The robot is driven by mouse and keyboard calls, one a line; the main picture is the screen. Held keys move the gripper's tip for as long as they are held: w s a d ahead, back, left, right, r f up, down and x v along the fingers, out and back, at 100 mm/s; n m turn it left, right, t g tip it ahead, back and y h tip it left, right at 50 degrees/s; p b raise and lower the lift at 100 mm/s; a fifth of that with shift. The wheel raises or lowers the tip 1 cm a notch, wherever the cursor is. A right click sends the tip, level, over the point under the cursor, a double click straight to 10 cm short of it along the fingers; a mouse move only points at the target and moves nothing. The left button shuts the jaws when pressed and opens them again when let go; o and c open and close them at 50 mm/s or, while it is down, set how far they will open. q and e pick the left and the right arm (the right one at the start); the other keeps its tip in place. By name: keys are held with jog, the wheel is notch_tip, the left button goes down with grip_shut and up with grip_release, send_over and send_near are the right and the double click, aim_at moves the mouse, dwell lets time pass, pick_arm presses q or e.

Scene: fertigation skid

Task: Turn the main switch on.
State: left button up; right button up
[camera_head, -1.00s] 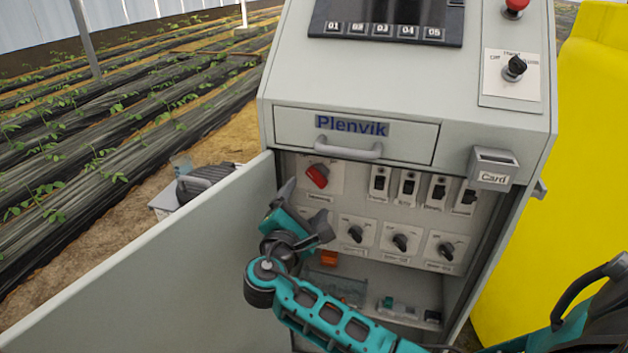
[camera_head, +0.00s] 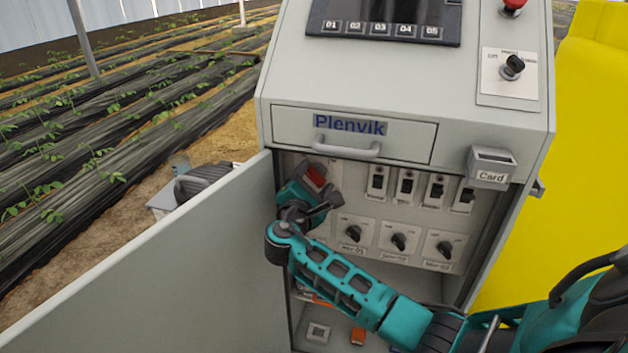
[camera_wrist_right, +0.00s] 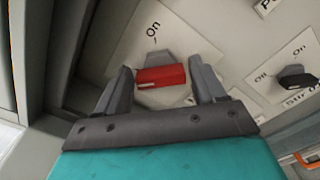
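The main switch, a red rotary handle (camera_head: 315,176), is at the upper left of the panel inside the open cabinet. My left gripper is not in view.
The cabinet door (camera_head: 190,265) stands open at the left, close to my right gripper. Several toggle breakers (camera_head: 407,186) and black rotary knobs (camera_head: 398,241) sit right of the switch. A drawer with a handle (camera_head: 346,149) is above. A yellow tank (camera_head: 590,150) stands at right.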

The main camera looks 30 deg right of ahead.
jog(key=c, duration=0.7)
jog(key=shift+c, duration=0.2)
